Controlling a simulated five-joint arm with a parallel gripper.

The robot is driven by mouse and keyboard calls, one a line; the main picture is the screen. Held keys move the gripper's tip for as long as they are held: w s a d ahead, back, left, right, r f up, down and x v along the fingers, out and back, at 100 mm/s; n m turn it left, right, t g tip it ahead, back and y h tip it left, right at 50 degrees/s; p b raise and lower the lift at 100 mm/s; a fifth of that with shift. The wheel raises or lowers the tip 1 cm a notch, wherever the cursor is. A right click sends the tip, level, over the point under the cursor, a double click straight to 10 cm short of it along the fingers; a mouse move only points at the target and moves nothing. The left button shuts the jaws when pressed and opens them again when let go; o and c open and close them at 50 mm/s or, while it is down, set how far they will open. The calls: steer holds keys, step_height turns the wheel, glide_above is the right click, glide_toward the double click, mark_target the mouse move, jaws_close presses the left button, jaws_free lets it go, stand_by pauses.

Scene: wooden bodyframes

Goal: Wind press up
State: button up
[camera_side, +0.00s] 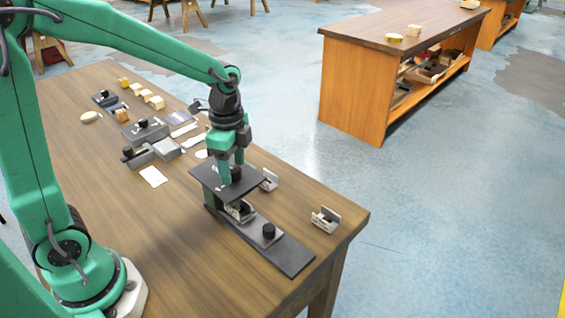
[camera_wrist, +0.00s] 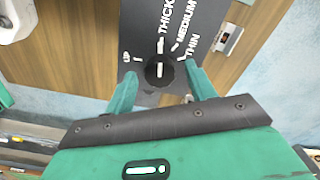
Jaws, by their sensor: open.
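The press (camera_side: 258,190) stands near the table's front right end, with a dark top plate over a long dark base. A round black knob (camera_wrist: 158,73) sits on the plate, which is printed UP, THICK, MEDIUM and THIN in the wrist view. The knob's white line points toward THICK, and the UP label (camera_wrist: 126,57) is to its left. My gripper (camera_wrist: 160,71) is open, with one finger on each side of the knob. In the side view my gripper (camera_side: 232,172) reaches down onto the plate and partly hides the knob. Contact with the knob cannot be told.
A metal piece (camera_side: 240,211) sits under the plate, and a smaller black knob (camera_side: 268,230) stands on the base. Grey blocks (camera_side: 145,131), white cards (camera_side: 153,177) and wooden pieces lie farther back. The table's left front is clear.

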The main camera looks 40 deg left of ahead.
steer(key=shift+f, duration=0.25)
steer(key=c, duration=1)
steer(key=shift+o, duration=0.2)
